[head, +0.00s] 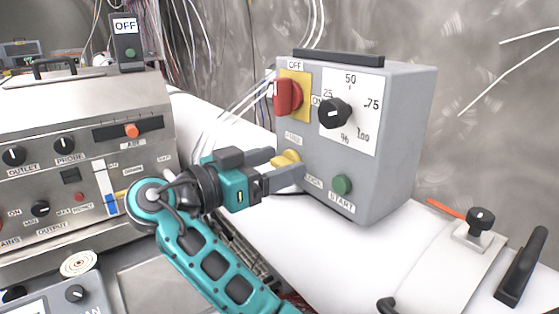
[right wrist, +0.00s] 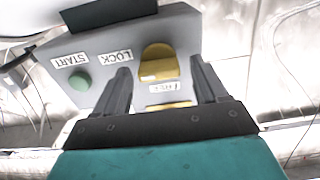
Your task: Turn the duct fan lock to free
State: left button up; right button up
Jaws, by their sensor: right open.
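The duct fan box (head: 397,140) is a grey control box on a white duct. Its yellow lock knob (head: 286,159) sits low on the left of its front face, between a FREE label and a LOCK label. My right gripper (head: 284,165) is open, with its fingers at the yellow knob. In the right wrist view the yellow knob (right wrist: 159,64) lies between the two open fingers (right wrist: 160,88), and a gap shows on each side. The LOCK label (right wrist: 115,57) and FREE label (right wrist: 163,87) also show there. My left gripper is not in view.
The box also carries a red switch (head: 288,96) on a yellow plate, a black dial (head: 335,113) and a green START button (head: 342,184). A steel panel (head: 80,150) with knobs stands left. Black-handled fittings (head: 521,267) sit on the duct at right.

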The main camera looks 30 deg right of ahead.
jog(key=shift+c, duration=0.2)
jog(key=c, duration=1)
jog(key=shift+n, duration=0.3)
jog(key=n, duration=0.3)
jog(key=shift+w+n, duration=0.1)
jog(key=shift+n, duration=0.2)
jog(key=n, duration=0.4)
jog(key=shift+n, duration=0.3)
jog(key=n, duration=0.4)
jog(key=shift+w+f+n, duration=0.1)
jog(key=shift+w+n, duration=0.05)
jog(key=shift+n, duration=0.15)
jog(key=shift+f+n, duration=0.1)
jog(key=shift+n, duration=2.1)
